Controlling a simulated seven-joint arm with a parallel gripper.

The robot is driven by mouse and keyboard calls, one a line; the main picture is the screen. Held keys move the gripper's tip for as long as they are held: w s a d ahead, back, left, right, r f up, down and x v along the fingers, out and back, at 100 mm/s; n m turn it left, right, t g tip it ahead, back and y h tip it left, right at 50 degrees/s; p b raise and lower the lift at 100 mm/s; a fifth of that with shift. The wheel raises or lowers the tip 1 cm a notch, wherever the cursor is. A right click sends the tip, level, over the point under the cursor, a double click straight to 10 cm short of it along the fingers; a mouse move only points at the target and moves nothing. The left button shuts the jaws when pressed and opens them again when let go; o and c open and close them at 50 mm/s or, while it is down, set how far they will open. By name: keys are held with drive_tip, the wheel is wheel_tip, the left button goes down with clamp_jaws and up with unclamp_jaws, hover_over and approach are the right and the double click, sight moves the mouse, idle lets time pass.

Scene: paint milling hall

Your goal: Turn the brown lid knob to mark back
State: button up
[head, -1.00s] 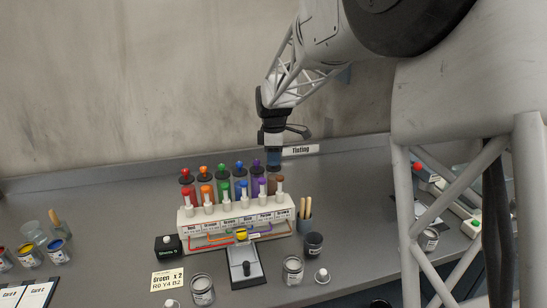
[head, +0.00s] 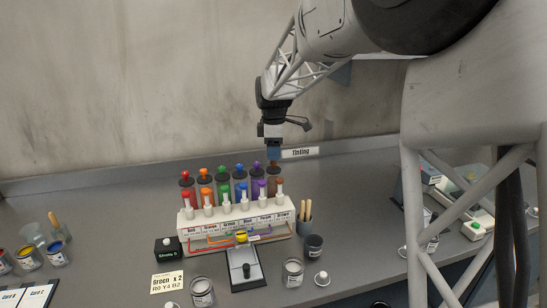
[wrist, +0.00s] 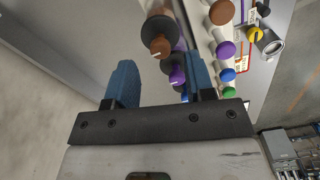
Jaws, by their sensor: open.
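The brown lid knob (wrist: 160,46) sits on a dark round lid of the brown canister (head: 274,184), the rightmost of the back row. A small pale line shows near the knob's lower left edge in the wrist view. My gripper (wrist: 161,76) has its two blue fingers apart, with nothing between them. In the head view my gripper (head: 273,153) is just above the brown knob, pointing down. In the wrist view the knob shows beyond the fingertips, roughly between their lines. The lid's marks are too small to read.
The purple knob (wrist: 177,76) is close beside the brown one, near my right finger in the wrist view. The white dispenser rack (head: 236,228) with coloured pump tops stands in front. A Tinting sign (head: 299,153) is just behind.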

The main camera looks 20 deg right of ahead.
sight(274, 162)
drive_tip(key=shift+r, duration=2.3)
drive_tip(key=shift+s, duration=0.15)
drive_tip(key=shift+s+r, duration=0.1)
drive_tip(key=shift+s, duration=0.2)
drive_tip(key=s+a+r+m+t, duration=0.15)
drive_tip(key=s+m, duration=0.65)
drive_tip(key=s, duration=1.6)
drive_tip(key=s+f+m, duration=0.3)
drive_tip(key=s, duration=0.6)
drive_tip(key=s+a+f+m+t, duration=0.1)
drive_tip(key=s+f+m, duration=0.3)
drive_tip(key=s, duration=0.4)
drive_tip(key=shift+s+a, duration=0.3)
drive_tip(key=shift+s, duration=0.1)
drive_tip(key=shift+w+r, duration=0.1)
drive_tip(key=shift+w, duration=0.05)
